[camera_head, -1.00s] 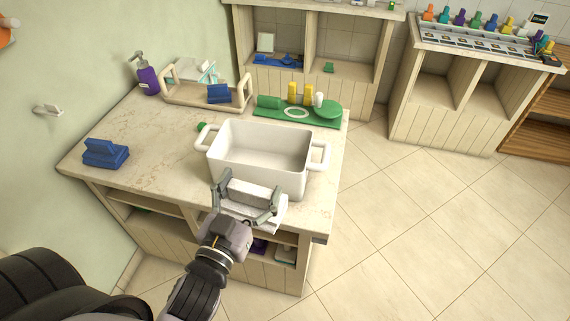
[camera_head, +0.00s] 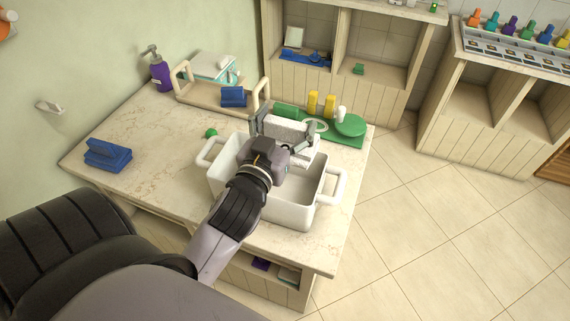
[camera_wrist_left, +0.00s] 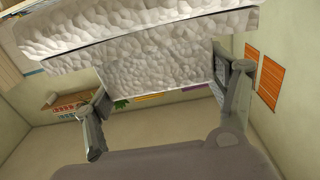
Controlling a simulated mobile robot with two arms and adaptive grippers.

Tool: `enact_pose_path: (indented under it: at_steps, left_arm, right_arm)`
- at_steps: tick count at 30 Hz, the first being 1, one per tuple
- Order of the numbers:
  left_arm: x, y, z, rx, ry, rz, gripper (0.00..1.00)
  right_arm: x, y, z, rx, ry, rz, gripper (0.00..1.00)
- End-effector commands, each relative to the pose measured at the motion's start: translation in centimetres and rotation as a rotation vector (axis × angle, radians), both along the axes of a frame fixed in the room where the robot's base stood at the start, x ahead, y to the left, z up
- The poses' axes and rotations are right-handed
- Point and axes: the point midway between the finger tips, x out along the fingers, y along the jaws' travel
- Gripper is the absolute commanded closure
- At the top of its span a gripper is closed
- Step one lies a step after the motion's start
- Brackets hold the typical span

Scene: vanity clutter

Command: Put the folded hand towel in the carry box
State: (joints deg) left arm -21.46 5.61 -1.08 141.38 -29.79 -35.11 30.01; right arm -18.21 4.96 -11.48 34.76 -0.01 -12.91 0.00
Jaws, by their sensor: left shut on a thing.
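The white folded hand towel (camera_head: 287,126) is held between the fingers of my left gripper (camera_head: 281,133), over the far side of the white carry box (camera_head: 292,214). The towel's bumpy white surface fills the upper part of the left wrist view (camera_wrist_left: 165,55), pinched between the two fingers (camera_wrist_left: 160,90). The carry box stands on the counter with a handle at each end. My left wrist hides part of its inside; the visible floor is bare. The gap between towel and box is hard to judge. My right gripper is not in view.
The counter (camera_head: 150,130) holds a blue folded item (camera_head: 107,155) at left, a purple pump bottle (camera_head: 160,70) and a beige tray (camera_head: 196,99) at the back. Yellow bottles (camera_head: 313,103) and a green mat (camera_head: 352,138) lie behind the box.

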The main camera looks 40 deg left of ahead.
Motion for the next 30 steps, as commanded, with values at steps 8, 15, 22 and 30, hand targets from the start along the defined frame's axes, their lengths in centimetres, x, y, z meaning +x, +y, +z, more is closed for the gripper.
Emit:
enact_pose_path:
  at_steps: [8,15,22,30]
  left_arm:
    - [-0.1,0.0,-6.5,-0.001,0.004,0.0,0.68]
    - [0.0,0.0,-8.6,-0.001,0.0,0.0,0.68]
    - [-0.1,0.0,-11.8,-0.001,0.001,0.0,0.68]
    - [0.0,0.0,-12.0,0.0,-0.001,-0.002,0.68]
  right_arm:
    - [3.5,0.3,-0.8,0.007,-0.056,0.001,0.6]
    - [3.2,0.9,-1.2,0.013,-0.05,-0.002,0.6]
    - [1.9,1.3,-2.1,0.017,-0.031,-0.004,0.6]
    - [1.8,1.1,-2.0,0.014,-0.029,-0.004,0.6]
